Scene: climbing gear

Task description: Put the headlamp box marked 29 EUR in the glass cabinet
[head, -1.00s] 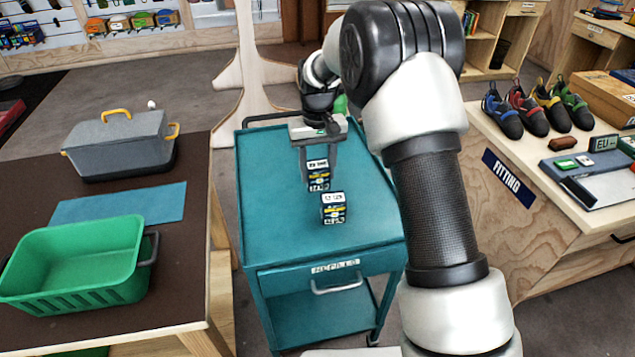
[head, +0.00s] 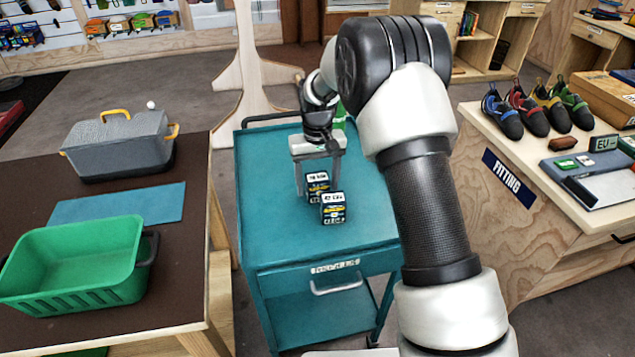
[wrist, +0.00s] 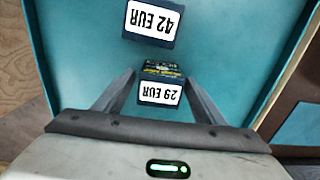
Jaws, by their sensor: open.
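The headlamp box marked 29 EUR (wrist: 161,93) is dark with a white price label. In the head view (head: 317,184) it sits on the teal trolley, just behind a similar box. My gripper (head: 317,190) is open above the trolley, with one finger on each side of the 29 EUR box. The wrist view shows the box between the spread fingers (wrist: 160,77), with visible gaps at its sides. The similar box, marked 42 EUR (wrist: 150,22), stands close to it and partly covers it in the head view (head: 334,208). No glass cabinet is recognisable.
The teal trolley top (head: 275,225) is otherwise mostly clear. On the left, a table holds a green basket (head: 75,265) and a grey lidded box (head: 118,145). On the right, a wooden counter (head: 520,230) carries climbing shoes (head: 535,108).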

